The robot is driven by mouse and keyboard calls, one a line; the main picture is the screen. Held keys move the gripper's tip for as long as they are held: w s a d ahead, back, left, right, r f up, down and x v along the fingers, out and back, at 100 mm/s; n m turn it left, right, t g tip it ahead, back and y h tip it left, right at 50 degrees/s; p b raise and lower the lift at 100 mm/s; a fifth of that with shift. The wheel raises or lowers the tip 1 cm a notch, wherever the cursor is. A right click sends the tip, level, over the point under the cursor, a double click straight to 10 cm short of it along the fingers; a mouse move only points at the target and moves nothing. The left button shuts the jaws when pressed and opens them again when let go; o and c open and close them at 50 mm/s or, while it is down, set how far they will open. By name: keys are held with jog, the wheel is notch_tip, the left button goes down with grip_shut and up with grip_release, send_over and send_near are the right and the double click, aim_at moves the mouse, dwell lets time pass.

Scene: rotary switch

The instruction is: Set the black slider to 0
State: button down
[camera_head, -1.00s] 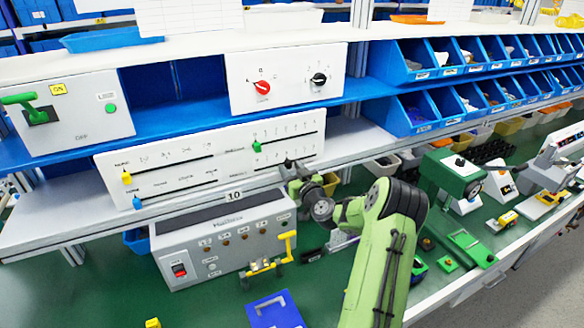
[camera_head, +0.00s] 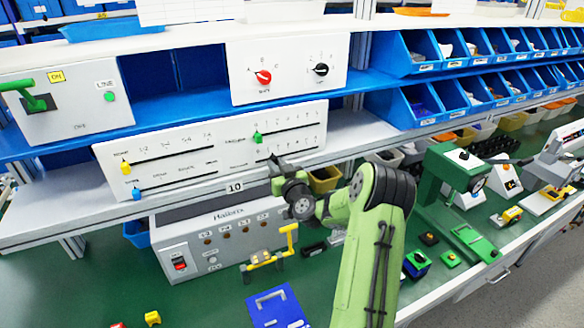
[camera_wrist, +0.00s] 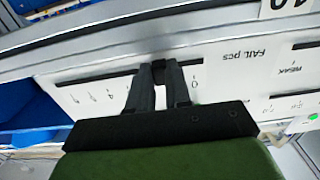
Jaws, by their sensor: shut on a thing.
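The black slider (camera_wrist: 158,68) sits in a slot of the white slider panel (camera_head: 222,160). My gripper (camera_wrist: 158,77) is shut on it, with one finger on each side. In the head view my gripper (camera_head: 275,163) is at the panel's lower right slot and hides the slider there. In the wrist view, turned upside down, the "0" mark (camera_wrist: 195,85) shows just right of the fingers. The slider stands to the left of that mark. Marks 2 and above run further left, and the fingers cover the part between.
A green slider (camera_head: 258,137) is on the slot above; a yellow slider (camera_head: 126,168) and a blue slider (camera_head: 137,194) are at the panel's left. A grey box (camera_head: 215,240) stands below the shelf. A panel with red and black knobs (camera_head: 290,70) is above.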

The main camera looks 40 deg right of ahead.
jog(key=a, duration=0.2)
jog(key=w+a, duration=0.1)
jog(key=a, duration=0.1)
jog(key=shift+w+a, duration=0.15)
jog(key=shift+a, duration=0.05)
jog(key=c, duration=1)
grip_release()
jog(key=shift+a, duration=0.1)
jog(key=shift+c, duration=0.2)
jog(key=shift+s+f+b, duration=0.1)
jog(key=shift+s+b, duration=0.2)
jog(key=shift+b, duration=0.1)
jog(key=b+v, duration=0.9)
jog(key=v, duration=0.6)
